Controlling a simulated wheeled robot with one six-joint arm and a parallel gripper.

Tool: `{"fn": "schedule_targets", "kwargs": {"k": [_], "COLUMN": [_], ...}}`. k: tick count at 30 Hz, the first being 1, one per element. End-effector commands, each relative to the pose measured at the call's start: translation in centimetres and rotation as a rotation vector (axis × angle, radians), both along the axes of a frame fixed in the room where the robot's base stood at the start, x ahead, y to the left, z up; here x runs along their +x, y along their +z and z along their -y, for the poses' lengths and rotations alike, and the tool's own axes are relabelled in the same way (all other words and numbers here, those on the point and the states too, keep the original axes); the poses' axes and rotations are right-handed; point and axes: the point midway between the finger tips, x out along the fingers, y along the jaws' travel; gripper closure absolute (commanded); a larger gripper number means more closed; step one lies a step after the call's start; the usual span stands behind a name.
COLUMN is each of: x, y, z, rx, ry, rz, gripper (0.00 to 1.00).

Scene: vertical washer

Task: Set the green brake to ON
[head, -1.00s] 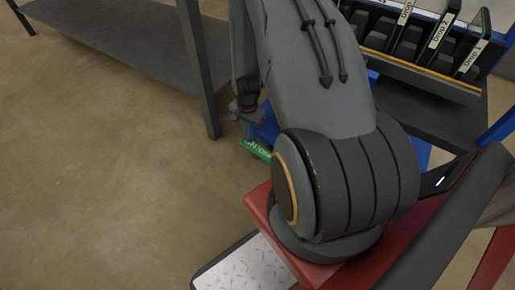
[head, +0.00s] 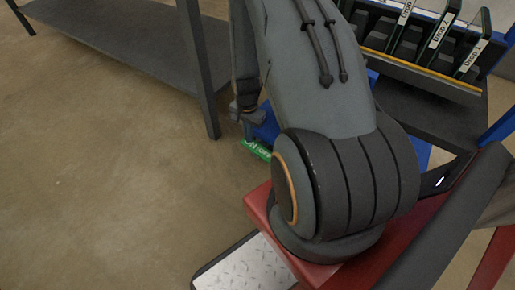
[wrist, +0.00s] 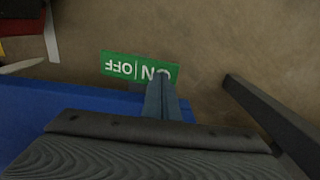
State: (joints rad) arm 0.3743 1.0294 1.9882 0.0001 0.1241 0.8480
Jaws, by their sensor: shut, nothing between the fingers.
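The green brake (head: 258,150) is a small green plate at the low front of a blue base, left of my arm in the head view. In the head view my gripper (head: 249,132) points down just above the plate. I cannot tell whether the fingers touch it. The set position of the brake is not clear.
A blue base (wrist: 40,115) lies just below the plate in the wrist view. A dark leg (wrist: 268,108) stands to its right. A dark shelf frame (head: 120,45) stands at the back left. Brown floor at left is clear.

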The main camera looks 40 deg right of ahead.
Motion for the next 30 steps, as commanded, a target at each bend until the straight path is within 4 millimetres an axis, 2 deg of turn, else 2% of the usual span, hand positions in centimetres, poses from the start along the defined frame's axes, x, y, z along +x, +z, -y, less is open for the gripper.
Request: {"fn": "schedule_targets", "kwargs": {"k": [30], "x": [0.0], "y": [-1.4], "z": [0.0], "rx": [0.000], "ry": [-0.001], "rz": [0.000], "gripper": [1.00]}}
